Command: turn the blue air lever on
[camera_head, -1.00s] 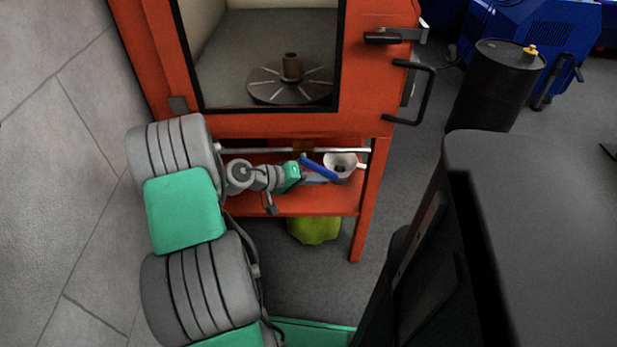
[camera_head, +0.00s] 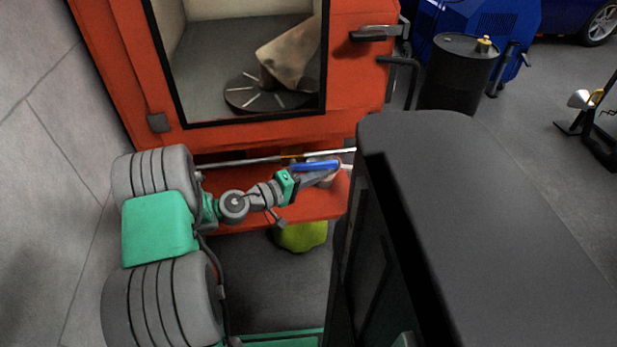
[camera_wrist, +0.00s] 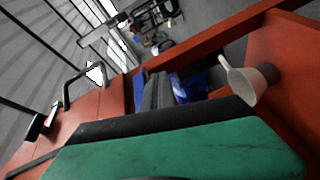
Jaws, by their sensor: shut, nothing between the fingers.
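The blue air lever (camera_head: 315,166) is on the silver pipe (camera_head: 250,160) under the red cabinet's window. It lies nearly in line with the pipe. My gripper (camera_head: 326,177) is shut and empty, just below and close to the lever's right part. I cannot tell whether they touch. In the wrist view, my grey fingers (camera_wrist: 152,93) are together, with a blue patch (camera_wrist: 188,88) beside them that I cannot identify for sure.
The red cabinet (camera_head: 230,135) stands ahead, with a slotted disc (camera_head: 250,97) and a tan flared shape (camera_head: 292,55) behind its window. A white cup-like part (camera_wrist: 243,82) is near my fingers. A yellow-green object (camera_head: 302,236) is below the shelf. A black drum (camera_head: 457,75) stands right.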

